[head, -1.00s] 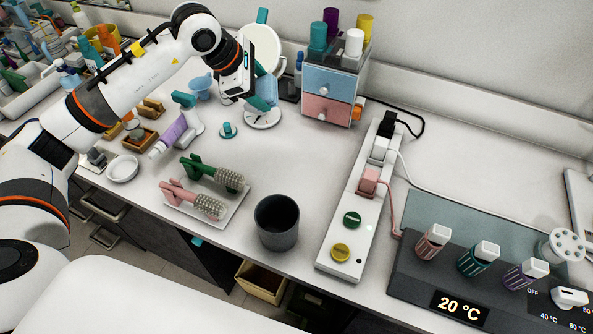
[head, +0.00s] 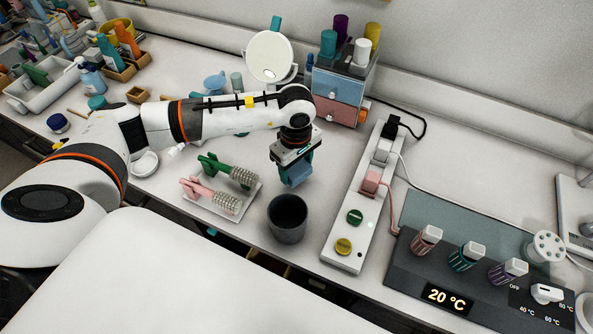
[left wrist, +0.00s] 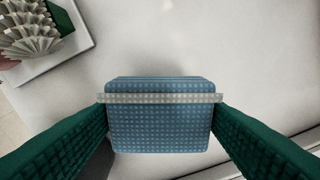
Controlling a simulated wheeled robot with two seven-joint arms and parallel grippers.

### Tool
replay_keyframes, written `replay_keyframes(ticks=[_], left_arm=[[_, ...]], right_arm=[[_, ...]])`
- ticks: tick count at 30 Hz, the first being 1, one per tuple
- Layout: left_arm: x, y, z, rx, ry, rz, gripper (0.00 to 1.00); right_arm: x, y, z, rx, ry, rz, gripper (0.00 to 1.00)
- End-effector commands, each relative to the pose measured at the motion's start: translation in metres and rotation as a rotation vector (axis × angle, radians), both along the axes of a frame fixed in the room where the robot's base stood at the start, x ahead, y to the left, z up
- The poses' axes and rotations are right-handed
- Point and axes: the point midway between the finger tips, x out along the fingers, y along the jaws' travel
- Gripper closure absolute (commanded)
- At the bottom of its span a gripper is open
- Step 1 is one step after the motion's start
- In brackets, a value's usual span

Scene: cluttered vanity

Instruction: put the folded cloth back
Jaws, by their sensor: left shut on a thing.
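My left gripper (head: 296,165) is shut on a folded blue cloth (left wrist: 160,128). In the left wrist view the cloth has a dotted weave and a pale band across it, with a dark green finger on each side. In the head view the cloth (head: 297,177) hangs below the gripper, above the white counter, behind the dark cup and left of the power strip. Part of the cloth is hidden by the gripper. My right gripper is not in view.
A dark cup (head: 287,219) stands near the counter's front edge. Left of it a white tray (head: 217,214) holds green and pink brushes. The power strip (head: 338,228) is to the right. A round mirror (head: 270,57) and a small drawer unit (head: 338,86) stand behind.

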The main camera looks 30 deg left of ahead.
Motion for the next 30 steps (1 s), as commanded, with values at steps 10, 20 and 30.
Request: replay_keyframes(ticks=[10,20,30], left_arm=[[0.000,0.000,-0.035,0.000,0.000,0.001,0.56],[0.000,0.000,-0.037,0.000,-0.001,0.001,0.28],[0.000,0.000,-0.036,0.000,0.000,0.001,0.15]], right_arm=[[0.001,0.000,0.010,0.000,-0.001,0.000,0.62],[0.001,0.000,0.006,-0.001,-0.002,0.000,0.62],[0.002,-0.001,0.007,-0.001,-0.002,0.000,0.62]])
